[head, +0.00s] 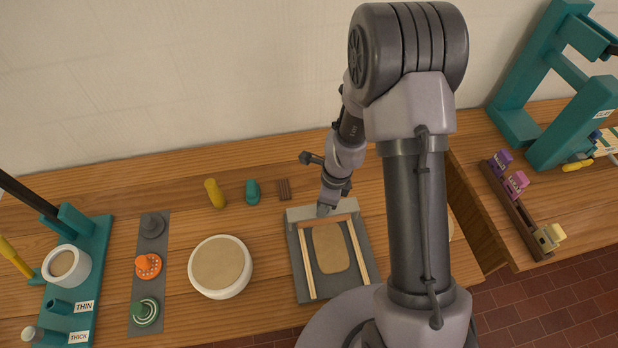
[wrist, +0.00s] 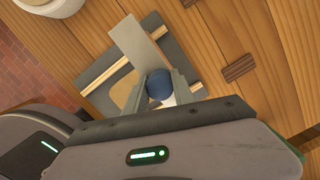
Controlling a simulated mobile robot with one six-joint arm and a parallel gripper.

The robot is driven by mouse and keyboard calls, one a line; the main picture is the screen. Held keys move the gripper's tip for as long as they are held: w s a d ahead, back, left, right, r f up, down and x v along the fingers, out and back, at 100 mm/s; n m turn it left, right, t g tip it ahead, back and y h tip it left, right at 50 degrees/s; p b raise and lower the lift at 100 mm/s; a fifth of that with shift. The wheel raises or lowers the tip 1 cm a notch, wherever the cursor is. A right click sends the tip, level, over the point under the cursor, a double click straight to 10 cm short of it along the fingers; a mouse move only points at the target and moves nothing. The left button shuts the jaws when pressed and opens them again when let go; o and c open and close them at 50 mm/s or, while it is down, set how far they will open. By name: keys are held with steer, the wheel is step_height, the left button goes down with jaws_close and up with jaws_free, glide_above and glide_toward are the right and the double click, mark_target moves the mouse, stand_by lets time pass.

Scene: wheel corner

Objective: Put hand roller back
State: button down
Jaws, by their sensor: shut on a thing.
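My gripper (head: 323,210) reaches down to the back edge of the grey board. In the wrist view my gripper (wrist: 160,88) is shut on a blue rounded part, which I take for the end of the hand roller (wrist: 159,84). The rest of it is mostly hidden by the fingers and the viewing angle. The board (head: 293,262) carries a tan clay slab (head: 330,249) between two pale wooden rails. A pale grey strip (wrist: 140,45) crosses its back edge, beneath or beside the held part.
A yellow tool (head: 214,193), a teal tool (head: 252,191) and a dark brown block (head: 284,189) stand behind. A round white-rimmed dish (head: 246,268) and a grey strip with stamps (head: 139,280) lie left. A teal frame (head: 515,125) and a coloured-tool rack (head: 520,215) stand right.

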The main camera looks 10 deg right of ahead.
steer(key=shift+s+a, duration=0.1)
steer(key=shift+a, duration=0.05)
steer(key=w+f, duration=0.2)
steer(key=w, duration=0.6)
steer(key=w+d+f+b, duration=0.1)
steer(key=w+f, duration=0.1)
steer(key=w, duration=0.6)
steer(key=shift+f, duration=0.3)
steer(key=shift+d+f+b, duration=0.1)
steer(key=shift+b, duration=0.25)
steer(key=c, duration=1.5)
jaws_free()
steer(key=shift+f, duration=0.15)
steer(key=o, duration=0.4)
steer(key=shift+o, duration=0.2)
steer(key=shift+r+p, duration=0.2)
steer(key=shift+p, duration=0.2)
